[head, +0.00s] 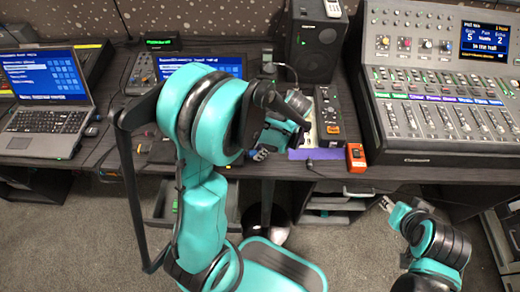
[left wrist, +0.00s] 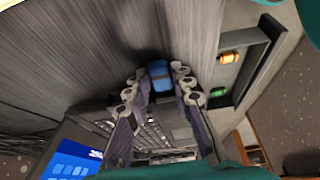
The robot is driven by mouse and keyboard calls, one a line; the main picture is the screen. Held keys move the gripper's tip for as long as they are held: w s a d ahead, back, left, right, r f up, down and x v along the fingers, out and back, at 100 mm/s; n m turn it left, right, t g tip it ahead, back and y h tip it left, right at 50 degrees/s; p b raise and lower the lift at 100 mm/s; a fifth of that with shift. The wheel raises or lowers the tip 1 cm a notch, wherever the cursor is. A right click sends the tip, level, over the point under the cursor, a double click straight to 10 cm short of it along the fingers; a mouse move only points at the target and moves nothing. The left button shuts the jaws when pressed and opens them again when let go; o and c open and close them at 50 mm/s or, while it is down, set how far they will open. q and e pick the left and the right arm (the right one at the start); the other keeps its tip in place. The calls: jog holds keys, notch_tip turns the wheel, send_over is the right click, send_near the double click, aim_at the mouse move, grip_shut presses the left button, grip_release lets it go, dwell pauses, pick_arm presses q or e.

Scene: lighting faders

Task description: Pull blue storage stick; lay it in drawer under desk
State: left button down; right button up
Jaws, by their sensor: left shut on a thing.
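My left gripper (left wrist: 158,84) is shut on the blue storage stick (left wrist: 159,76), which shows between the fingertips in the left wrist view. In the head view my left gripper (head: 260,154) is over the front part of the desk (head: 415,174); the blue stick cannot be made out there. An open grey drawer (head: 160,214) shows under the desk, left of my left arm and partly hidden by it. My right gripper (head: 388,203) is at the lower right, in front of the desk and away from the stick; its jaw opening is too small to judge.
An orange stick (left wrist: 230,57) and a green stick (left wrist: 218,92) sit in a dark recess beside the gripper. A laptop (head: 45,120) is on the left of the desk, and a large fader console (head: 440,90) on the right. An orange box (head: 356,158) is near the front edge.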

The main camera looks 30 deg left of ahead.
pick_arm(q)
jog(key=shift+w+d, duration=0.1)
jog(key=shift+w+d, duration=0.3)
jog(key=shift+d, duration=0.35)
jog(key=shift+w+d, duration=0.3)
jog(key=shift+d, duration=0.35)
jog(key=shift+w+d, duration=0.3)
jog(key=shift+d, duration=0.35)
